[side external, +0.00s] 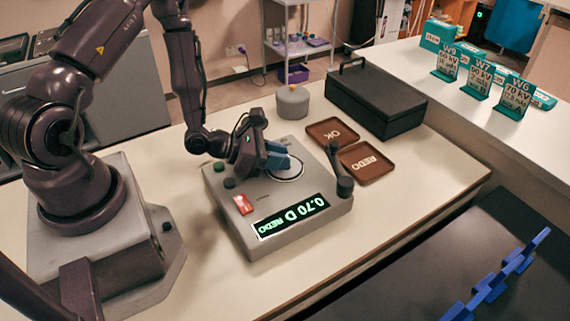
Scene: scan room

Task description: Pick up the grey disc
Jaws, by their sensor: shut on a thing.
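A pale grey disc (290,172) shows at the round dark-rimmed spot on top of the grey measuring device (230,205). My gripper (284,163), with blue fingers, reaches down over it from the left and is shut on it. The fingers hide part of the disc. I cannot tell whether the disc rests on the device or is slightly raised. The device's display (292,215) reads "0.70 D REDO" in green.
Brown trays marked OK (318,143) and REDO (379,174) lie right of the device. A grey cylinder (293,101) and black case (375,105) stand behind. The front right tabletop is clear.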

